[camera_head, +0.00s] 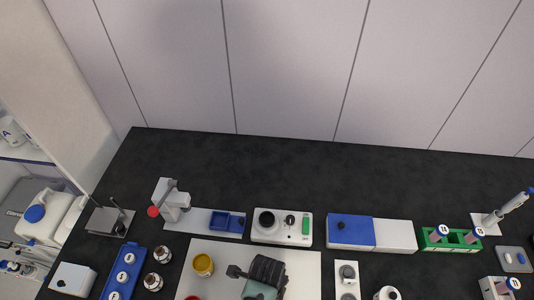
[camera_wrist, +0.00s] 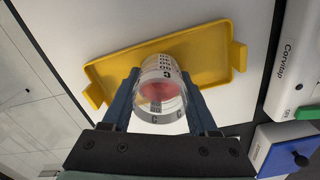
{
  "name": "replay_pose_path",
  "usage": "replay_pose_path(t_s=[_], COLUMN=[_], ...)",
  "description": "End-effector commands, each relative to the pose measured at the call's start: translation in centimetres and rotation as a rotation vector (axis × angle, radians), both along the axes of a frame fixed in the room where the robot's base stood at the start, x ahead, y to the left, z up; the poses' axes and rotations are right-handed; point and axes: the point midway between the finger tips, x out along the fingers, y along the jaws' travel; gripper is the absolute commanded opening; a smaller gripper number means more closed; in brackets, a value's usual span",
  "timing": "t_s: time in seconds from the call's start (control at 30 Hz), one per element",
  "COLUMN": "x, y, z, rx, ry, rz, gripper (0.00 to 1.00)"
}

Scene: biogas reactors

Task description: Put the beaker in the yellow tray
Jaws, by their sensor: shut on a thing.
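In the wrist view, a clear beaker (camera_wrist: 162,72) with dark printed marks and a reddish inside sits between the two blue fingers of my gripper (camera_wrist: 159,84). The fingers are shut on its sides. The yellow tray (camera_wrist: 208,47), a shallow tray with an end tab at each side, lies behind the beaker on a white surface. The beaker overlaps the middle and one long edge of the tray in the picture. I cannot tell whether it touches the tray.
A green rack (camera_head: 452,239) is at right, a blue rack (camera_head: 123,271) at left. The black bench behind is clear.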

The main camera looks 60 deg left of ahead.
Motion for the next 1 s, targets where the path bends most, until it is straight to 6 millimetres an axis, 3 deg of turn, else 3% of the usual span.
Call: replay_pose_path(t_s=[0.23, 0.27, 0.4, 0.8, 1.0], x=[0.0, 0.0, 0.0, 0.0, 0.0], y=[0.0, 0.0, 0.0, 0.0, 0.0], z=[-0.4, -0.3, -0.3, 0.4, 3.2], rx=[0.0, -0.001, -0.001, 0.001, 0.001], ry=[0.0, 0.001, 0.001, -0.001, -0.002], rz=[0.0, 0.0, 0.0, 0.0, -0.001], gripper=[0.0, 0.65, 0.9, 0.9, 0.9])
